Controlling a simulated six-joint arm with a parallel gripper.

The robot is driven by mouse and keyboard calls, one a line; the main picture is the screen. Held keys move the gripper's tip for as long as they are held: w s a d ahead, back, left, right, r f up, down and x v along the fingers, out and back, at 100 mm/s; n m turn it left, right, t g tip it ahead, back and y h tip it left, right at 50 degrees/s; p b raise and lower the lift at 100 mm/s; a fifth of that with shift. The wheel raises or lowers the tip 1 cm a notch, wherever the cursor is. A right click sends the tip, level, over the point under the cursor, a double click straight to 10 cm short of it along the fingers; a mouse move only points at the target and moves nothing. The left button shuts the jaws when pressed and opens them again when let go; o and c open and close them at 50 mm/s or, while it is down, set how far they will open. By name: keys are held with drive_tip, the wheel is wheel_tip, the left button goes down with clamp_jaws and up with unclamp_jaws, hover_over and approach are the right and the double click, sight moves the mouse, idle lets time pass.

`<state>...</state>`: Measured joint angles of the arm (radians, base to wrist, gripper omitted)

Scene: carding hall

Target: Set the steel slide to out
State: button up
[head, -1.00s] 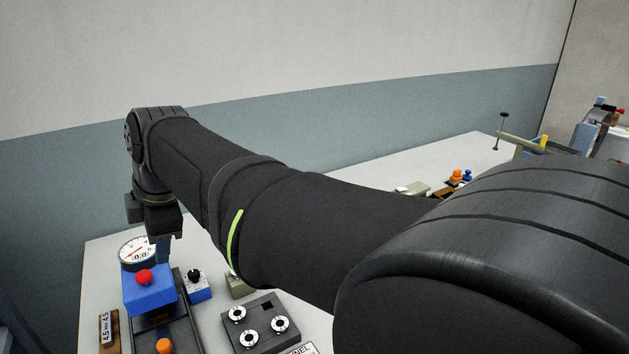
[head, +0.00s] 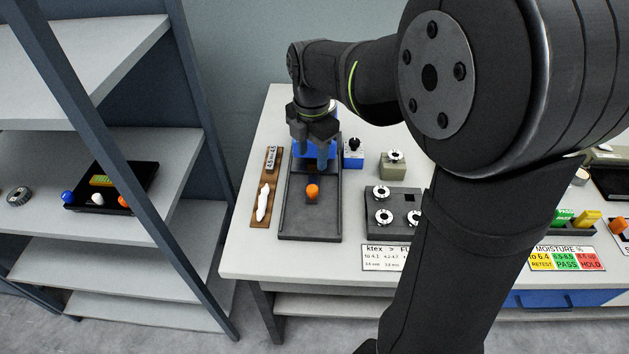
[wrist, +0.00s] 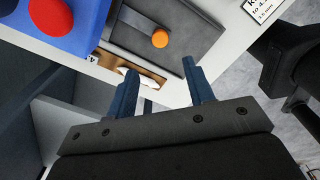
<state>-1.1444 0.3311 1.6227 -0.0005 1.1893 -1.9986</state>
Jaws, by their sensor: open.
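What looks like the steel slide is a dark grey flat tray (head: 292,224) with a raised rim, near the bench's left end. An orange round knob (head: 312,191) stands on its middle; it also shows in the wrist view (wrist: 160,39), with a dark bar running from it. A blue block (head: 300,150) sits at the tray's far end, partly behind my gripper (head: 312,160). In the wrist view the blue block (wrist: 64,42) carries a red knob (wrist: 50,14). My gripper is open and empty, apart from the orange knob, its blue fingers showing in the wrist view (wrist: 159,70).
A brown board (head: 258,215) with a white object lies left of the tray. A dark box with round dials (head: 400,200) and a blue box with a black knob (head: 353,155) stand to its right. A shelf rack (head: 160,200) is at the left.

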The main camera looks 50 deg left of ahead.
sight(312, 188)
wheel_tip(312, 188, down, 11)
drive_tip(key=shift+r, duration=0.2)
clamp_jaws()
